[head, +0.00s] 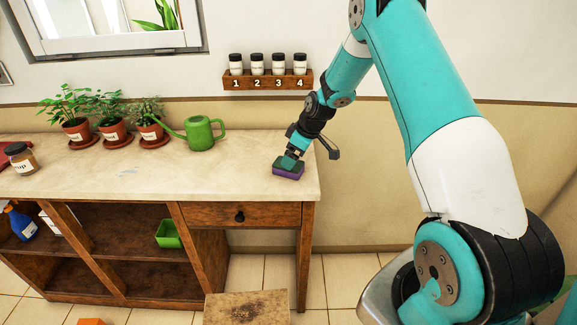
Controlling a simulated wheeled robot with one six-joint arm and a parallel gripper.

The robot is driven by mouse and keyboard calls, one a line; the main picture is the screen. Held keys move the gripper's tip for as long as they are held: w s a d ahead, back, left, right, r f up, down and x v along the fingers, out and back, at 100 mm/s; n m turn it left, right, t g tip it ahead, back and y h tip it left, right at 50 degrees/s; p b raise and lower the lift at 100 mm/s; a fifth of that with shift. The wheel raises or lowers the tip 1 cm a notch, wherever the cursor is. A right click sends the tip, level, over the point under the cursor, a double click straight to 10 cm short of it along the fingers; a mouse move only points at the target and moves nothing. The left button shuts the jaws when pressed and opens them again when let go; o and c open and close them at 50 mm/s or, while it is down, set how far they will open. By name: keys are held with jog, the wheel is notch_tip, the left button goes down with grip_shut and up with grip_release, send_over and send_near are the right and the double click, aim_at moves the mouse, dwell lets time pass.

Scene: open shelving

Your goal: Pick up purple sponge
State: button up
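The purple sponge (288,173) lies on the countertop near its right end. It is a small block with a purple lower part and a darker top. My gripper (290,161) points down onto it from above and seems to meet its top. The fingers are small and partly merged with the sponge's dark top, so I cannot tell whether they are open or shut on it. The sponge appears to rest on the counter.
A green watering can (203,134) and potted plants (112,116) stand left on the counter (150,180). A rack of numbered jars (267,80) hangs on the wall above. A cardboard box (247,308) sits on the floor in front. The counter around the sponge is clear.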

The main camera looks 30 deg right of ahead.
jog(key=p+x, duration=0.2)
jog(key=x, duration=0.3)
jog(key=shift+f, duration=0.1)
jog(key=shift+c, duration=0.2)
jog(key=c, duration=1)
notch_tip(320, 180, up, 20)
jog(key=b, duration=0.3)
jog(key=shift+b, duration=0.4)
